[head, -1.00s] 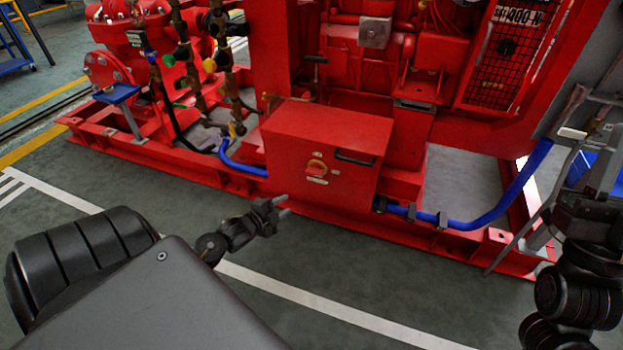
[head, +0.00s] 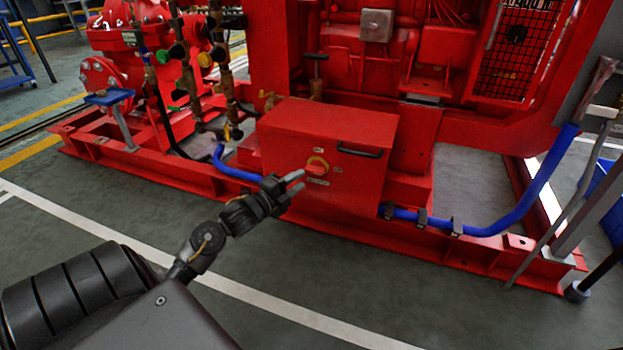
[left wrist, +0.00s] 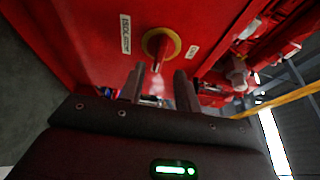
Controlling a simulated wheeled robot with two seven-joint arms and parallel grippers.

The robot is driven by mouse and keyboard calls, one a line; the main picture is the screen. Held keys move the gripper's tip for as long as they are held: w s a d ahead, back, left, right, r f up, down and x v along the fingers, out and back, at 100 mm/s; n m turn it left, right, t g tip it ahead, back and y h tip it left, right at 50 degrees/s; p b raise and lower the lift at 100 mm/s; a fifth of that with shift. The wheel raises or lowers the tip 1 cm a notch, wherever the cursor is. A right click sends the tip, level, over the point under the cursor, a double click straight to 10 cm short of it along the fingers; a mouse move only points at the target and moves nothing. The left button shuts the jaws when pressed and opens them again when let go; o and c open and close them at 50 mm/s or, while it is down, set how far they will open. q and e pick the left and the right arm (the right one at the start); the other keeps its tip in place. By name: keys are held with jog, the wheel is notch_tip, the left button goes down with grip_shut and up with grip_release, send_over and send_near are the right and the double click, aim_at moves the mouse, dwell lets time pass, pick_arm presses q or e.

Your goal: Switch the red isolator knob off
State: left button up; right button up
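The red isolator knob (head: 316,168) sits on a yellow round plate on the front face of a red box (head: 350,125). In the left wrist view the knob (left wrist: 157,47) shows between an ISOLATOR label and an ON label, just beyond the fingertips. My left gripper (head: 295,181) is just in front of the box face, slightly left of and below the knob. I cannot tell from these views whether a fingertip touches the knob. My right gripper is not in view.
A black handle (head: 360,151) is on the box to the right of the knob. A blue hose (head: 480,228) runs along the red base frame. Valves and pipes (head: 190,75) stand to the left. Clear floor (head: 330,265) lies in front.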

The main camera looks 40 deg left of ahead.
aim_at(312, 173)
pick_arm(q)
jog(key=w+b, duration=0.2)
jog(key=w, duration=0.2)
jog(key=shift+w+d+f, duration=0.15)
jog(key=shift+w, duration=0.85)
grip_shut()
